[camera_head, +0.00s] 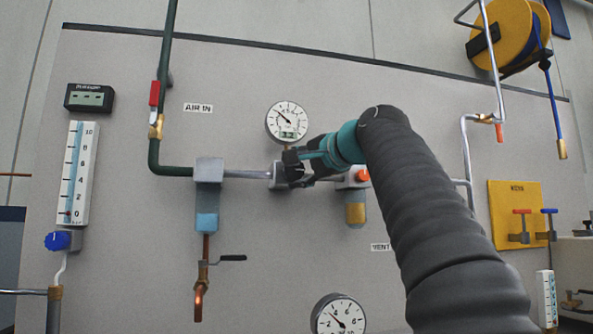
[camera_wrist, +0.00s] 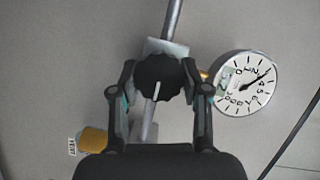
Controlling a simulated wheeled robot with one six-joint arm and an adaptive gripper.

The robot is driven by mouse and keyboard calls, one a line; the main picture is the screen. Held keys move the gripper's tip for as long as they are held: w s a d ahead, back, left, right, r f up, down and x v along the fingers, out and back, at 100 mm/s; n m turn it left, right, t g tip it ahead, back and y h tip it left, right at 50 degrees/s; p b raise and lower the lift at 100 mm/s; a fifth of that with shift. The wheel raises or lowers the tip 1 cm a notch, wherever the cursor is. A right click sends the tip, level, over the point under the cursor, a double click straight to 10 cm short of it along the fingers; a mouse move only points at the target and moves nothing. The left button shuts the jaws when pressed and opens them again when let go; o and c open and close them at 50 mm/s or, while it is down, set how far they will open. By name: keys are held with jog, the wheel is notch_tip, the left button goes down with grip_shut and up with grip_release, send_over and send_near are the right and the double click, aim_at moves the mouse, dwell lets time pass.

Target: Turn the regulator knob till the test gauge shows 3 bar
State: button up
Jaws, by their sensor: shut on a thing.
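The black regulator knob (camera_wrist: 158,78) has a white line on its face and sits on a grey metal block (camera_head: 276,176) in the pipe. My gripper (camera_wrist: 160,86) is shut on the knob, one finger on each side. In the head view my gripper (camera_head: 297,165) covers most of the knob. A round white gauge (camera_head: 288,121) with a green label is just above the block. It also shows in the wrist view (camera_wrist: 244,83), where its needle lies just before the 4, near 3. A second gauge (camera_head: 338,316) is cut off at the bottom edge. I cannot tell which is the test gauge.
A filter bowl (camera_head: 207,200) hangs left of the block. A unit with an orange knob (camera_head: 357,175) and yellowish bowl is close on the right. A red-handled valve (camera_head: 154,95) is on the green pipe. My arm hides the panel at centre right.

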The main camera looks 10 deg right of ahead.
jog(key=o, duration=1.1)
jog(key=shift+a, duration=0.1)
jog(key=shift+o, duration=0.2)
jog(key=shift+s, duration=0.1)
jog(key=v, duration=1.2)
